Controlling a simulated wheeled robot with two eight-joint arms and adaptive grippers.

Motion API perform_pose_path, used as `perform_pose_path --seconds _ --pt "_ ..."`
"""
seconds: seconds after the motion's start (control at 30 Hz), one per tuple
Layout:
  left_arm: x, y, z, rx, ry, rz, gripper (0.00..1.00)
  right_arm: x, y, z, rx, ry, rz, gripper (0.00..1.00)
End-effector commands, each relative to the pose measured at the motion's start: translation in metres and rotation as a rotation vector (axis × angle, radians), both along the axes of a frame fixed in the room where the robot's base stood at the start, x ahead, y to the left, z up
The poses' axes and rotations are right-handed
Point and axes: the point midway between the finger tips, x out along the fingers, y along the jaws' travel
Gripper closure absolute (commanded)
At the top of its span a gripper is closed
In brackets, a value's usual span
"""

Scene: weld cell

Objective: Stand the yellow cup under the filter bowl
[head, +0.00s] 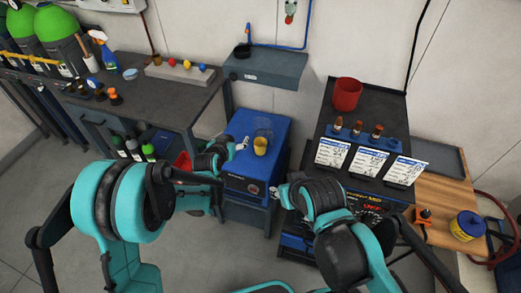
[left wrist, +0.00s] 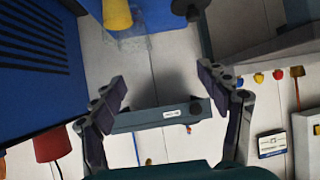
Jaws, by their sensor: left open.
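The yellow cup (head: 261,146) stands upright on top of the blue cabinet (head: 278,130), beside a clear see-through object (head: 264,131). A small fitting on the wall air line (head: 290,8), at the top of the head view, looks like the filter bowl; it is too small to be sure. My left gripper (head: 238,146) is just left of the cup, open and empty. In the left wrist view its fingers (left wrist: 160,88) are spread, with the cup (left wrist: 117,14) beyond them at the top edge. My right gripper (head: 280,190) is low, right of the cabinet; its jaws are unclear.
A grey wall shelf (head: 265,68) holds a dark, blue-handled item at its left. A dark bench (head: 140,95) with bottles and small parts is at left.

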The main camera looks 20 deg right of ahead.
Motion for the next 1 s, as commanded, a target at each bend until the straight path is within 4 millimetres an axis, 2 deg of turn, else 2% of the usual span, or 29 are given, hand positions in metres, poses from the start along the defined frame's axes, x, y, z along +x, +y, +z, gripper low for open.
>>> perform_pose_path --seconds 0.03,0.1,0.2,0.3,0.53,1.0 --pt "0.005 -0.019 -0.025 -0.009 -0.020 -0.024 0.25 0.000 0.000 -0.004 0.000 0.000 0.000 0.60" --pt "0.008 -0.040 -0.052 -0.022 -0.048 -0.050 0.25 0.000 0.000 -0.006 0.000 0.000 0.000 0.60" --pt "0.008 -0.062 -0.084 -0.036 -0.080 -0.078 0.25 0.000 0.000 -0.009 0.000 0.000 0.000 0.60" --pt "0.005 -0.076 -0.107 -0.047 -0.102 -0.097 0.25 0.000 0.000 -0.010 0.000 0.000 0.000 0.60" --pt "0.009 -0.091 -0.129 -0.056 -0.120 -0.111 0.25 0.000 0.000 -0.015 0.000 0.000 0.000 0.60" --pt "0.061 -0.118 -0.154 -0.055 -0.119 -0.111 0.25 0.000 0.000 -0.043 0.000 0.000 0.000 0.60"
